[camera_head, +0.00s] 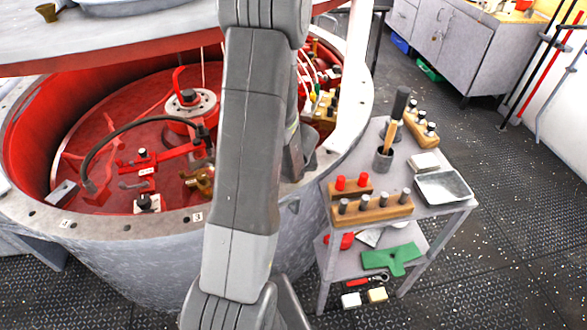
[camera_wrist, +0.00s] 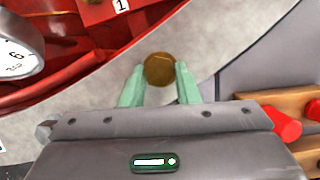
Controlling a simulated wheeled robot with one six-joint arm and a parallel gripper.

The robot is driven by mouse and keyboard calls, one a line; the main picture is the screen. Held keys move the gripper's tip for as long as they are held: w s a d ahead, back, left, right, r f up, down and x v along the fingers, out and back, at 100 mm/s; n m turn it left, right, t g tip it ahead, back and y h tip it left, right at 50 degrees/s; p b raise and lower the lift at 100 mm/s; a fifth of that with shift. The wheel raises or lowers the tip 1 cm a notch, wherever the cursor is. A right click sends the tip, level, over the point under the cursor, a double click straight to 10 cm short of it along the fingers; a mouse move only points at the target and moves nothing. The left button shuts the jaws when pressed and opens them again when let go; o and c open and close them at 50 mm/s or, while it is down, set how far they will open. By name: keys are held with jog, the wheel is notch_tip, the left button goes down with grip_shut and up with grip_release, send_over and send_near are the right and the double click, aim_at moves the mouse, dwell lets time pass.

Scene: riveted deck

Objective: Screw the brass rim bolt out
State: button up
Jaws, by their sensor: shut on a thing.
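The brass rim bolt (camera_wrist: 159,68) shows in the wrist view as a round brown-gold head on the pale rim (camera_wrist: 215,28). My gripper (camera_wrist: 159,76) has its two green fingers on either side of the bolt head, shut on it. Whether the bolt stands up from the rim cannot be told from above. In the head view the big round vessel's rim (camera_head: 343,120) is partly covered by my arm, and the bolt and my fingers are hidden there.
The vessel's red interior (camera_head: 95,165) holds several fittings, and a gauge (camera_wrist: 20,48) shows in the wrist view. To the right stands a grey cart (camera_head: 440,208) with wooden blocks of pegs (camera_head: 372,207), a hammer (camera_head: 398,108) and a metal tray (camera_head: 443,187).

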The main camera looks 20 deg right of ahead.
jog(key=shift+s+f+n+y, duration=0.1)
jog(key=shift+n+y, duration=0.2)
jog(key=shift+n, duration=0.2)
jog(key=shift+p, duration=0.3)
jog(key=o, duration=1)
jog(key=shift+c, duration=0.2)
jog(key=p+v, duration=0.5)
jog(key=v, duration=0.8)
jog(key=shift+r, duration=0.4)
